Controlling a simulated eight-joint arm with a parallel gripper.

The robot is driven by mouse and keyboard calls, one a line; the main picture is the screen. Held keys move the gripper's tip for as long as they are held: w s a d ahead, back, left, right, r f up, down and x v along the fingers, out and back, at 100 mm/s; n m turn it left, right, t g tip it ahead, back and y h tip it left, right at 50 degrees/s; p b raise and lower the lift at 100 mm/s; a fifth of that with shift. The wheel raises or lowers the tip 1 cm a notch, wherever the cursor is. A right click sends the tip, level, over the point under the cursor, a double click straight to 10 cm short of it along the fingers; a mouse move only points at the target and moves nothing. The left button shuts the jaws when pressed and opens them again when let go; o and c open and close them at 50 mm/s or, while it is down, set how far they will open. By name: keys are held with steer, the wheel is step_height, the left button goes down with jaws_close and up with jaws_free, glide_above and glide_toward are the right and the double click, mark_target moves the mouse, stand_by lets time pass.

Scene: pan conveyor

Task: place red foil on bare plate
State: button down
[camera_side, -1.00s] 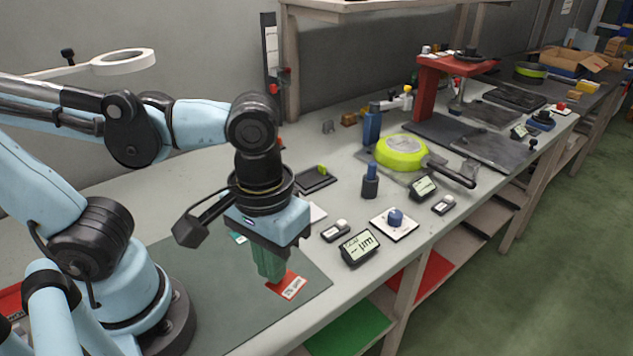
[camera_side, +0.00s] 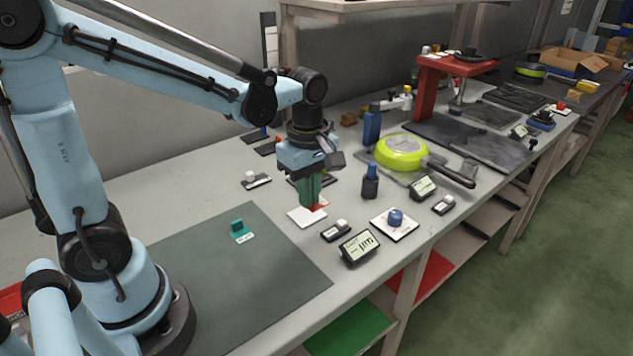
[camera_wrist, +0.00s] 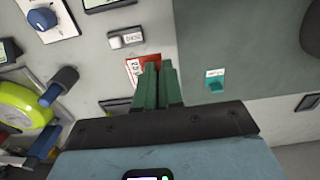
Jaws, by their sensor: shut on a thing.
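My gripper (camera_side: 310,203) has green fingers and points down in the side view. It is shut on the red foil (camera_side: 320,206), a small red piece that shows at the fingertips. In the wrist view, the foil (camera_wrist: 133,69) with a white printed label shows beside the fingertips (camera_wrist: 159,68), partly hidden by them.
A display (camera_side: 359,246), a small switch box (camera_side: 335,231) and a white panel with a blue knob (camera_side: 394,222) stand to the right. A teal clip (camera_side: 239,231) sits on the otherwise clear dark mat (camera_side: 215,280).

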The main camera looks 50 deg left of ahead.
glide_above(302, 218)
step_height(302, 218, down, 4)
steer(key=shift+s+d+r, duration=0.1)
steer(key=shift+r, duration=0.05)
steer(key=shift+f, duration=2.05)
steer(key=shift+f, duration=0.15)
steer(key=c, duration=1.3)
jaws_free()
step_height(302, 218, up, 12)
steer(key=s+d+m+t, duration=0.2)
steer(key=m, duration=0.4)
steer(key=s+d+m+t, duration=0.2)
steer(key=m, duration=0.4)
steer(key=s+d+m+t, duration=0.2)
steer(key=m+t, duration=0.1)
steer(key=m, duration=0.3)
steer(key=shift+s+r, duration=0.1)
steer(key=shift+r, duration=0.2)
